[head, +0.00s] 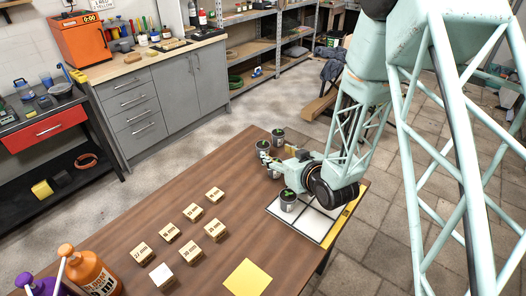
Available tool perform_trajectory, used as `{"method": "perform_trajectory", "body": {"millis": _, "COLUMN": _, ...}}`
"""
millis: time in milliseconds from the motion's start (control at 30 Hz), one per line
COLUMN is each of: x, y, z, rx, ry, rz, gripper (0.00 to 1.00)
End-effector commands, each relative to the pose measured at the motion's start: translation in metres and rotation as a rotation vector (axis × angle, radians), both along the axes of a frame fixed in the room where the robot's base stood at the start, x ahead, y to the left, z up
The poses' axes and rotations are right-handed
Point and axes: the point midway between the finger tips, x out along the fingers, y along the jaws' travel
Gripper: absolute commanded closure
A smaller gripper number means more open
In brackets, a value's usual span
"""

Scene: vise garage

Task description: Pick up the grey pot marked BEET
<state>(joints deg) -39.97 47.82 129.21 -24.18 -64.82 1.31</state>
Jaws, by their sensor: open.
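Several small dark grey pots with green tops stand at the far right end of the brown table. One pot (278,137) is at the back edge, another pot (263,147) is just in front of it, and a third pot (288,201) stands on a white divided tray (318,222). A further pot (273,172) is partly hidden by my gripper. The lettering is too small to read, so I cannot tell which is BEET. My gripper (268,162) is open, low over the table, pointing left among the pots. I cannot tell whether it touches one.
Several wooden blocks with markings (194,212) and a white block (161,275) lie mid-table. A yellow sheet (247,278) lies at the front. The table's left far part is clear.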

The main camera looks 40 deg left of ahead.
Motion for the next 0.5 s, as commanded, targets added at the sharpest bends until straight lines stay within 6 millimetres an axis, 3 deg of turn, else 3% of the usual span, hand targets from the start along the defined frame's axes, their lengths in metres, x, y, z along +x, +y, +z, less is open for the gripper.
{"method": "perform_trajectory", "body": {"millis": 500, "x": 0.0034, "y": 0.0069, "z": -0.0038, "rx": -0.001, "ry": 0.0, "rz": 0.0, "gripper": 0.5}}
